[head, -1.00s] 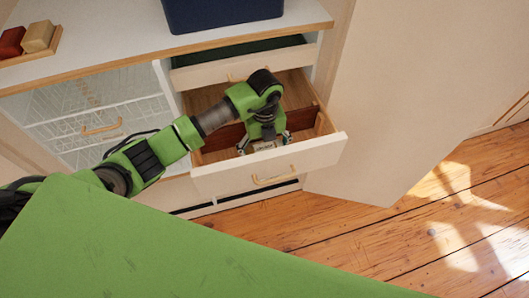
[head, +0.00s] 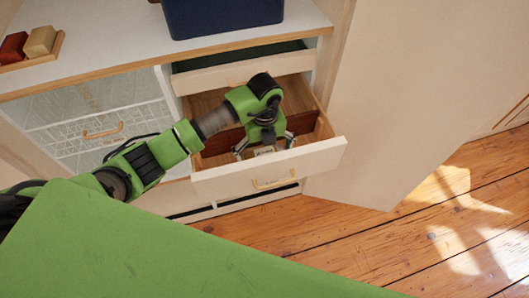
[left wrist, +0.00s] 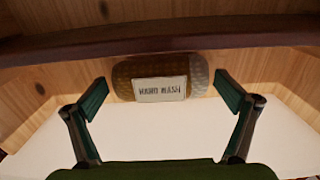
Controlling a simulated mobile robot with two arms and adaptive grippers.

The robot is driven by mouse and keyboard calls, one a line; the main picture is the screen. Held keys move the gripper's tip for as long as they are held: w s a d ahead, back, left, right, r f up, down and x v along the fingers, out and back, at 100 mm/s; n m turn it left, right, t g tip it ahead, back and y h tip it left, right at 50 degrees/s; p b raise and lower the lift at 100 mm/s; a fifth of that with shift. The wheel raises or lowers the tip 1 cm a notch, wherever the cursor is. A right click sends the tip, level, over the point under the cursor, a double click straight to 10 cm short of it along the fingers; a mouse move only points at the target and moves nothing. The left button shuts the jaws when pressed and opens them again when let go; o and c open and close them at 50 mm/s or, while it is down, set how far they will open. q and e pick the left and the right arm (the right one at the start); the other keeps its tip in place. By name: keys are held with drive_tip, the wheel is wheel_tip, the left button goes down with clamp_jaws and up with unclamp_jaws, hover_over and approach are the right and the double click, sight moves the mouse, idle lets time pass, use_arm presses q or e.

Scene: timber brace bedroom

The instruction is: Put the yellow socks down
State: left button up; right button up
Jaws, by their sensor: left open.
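The yellow socks (left wrist: 121,77) lie as a mustard-brown roll with a grey end and a pale printed label, inside the open drawer (head: 270,165). In the left wrist view they rest against the dark divider (left wrist: 180,43). My left gripper (head: 265,151) reaches down into the drawer. It is open, with one finger on each side of the socks and a visible gap at both ends; the gripper also shows in the left wrist view (left wrist: 160,92). In the head view the arm mostly hides the socks. My right gripper is not in view.
A shallower drawer (head: 240,72) is slightly open above. Wire baskets (head: 100,118) stand left. A blue bin (head: 225,15) and a wooden tray (head: 32,62) with red and tan blocks sit on top. A pale door panel (head: 410,90) stands right of the drawer.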

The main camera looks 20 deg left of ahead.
sight(265, 152)
use_arm(q)
wheel_tip(265, 152, up, 12)
drive_tip(key=p, duration=0.9)
drive_tip(key=shift+f, duration=0.15)
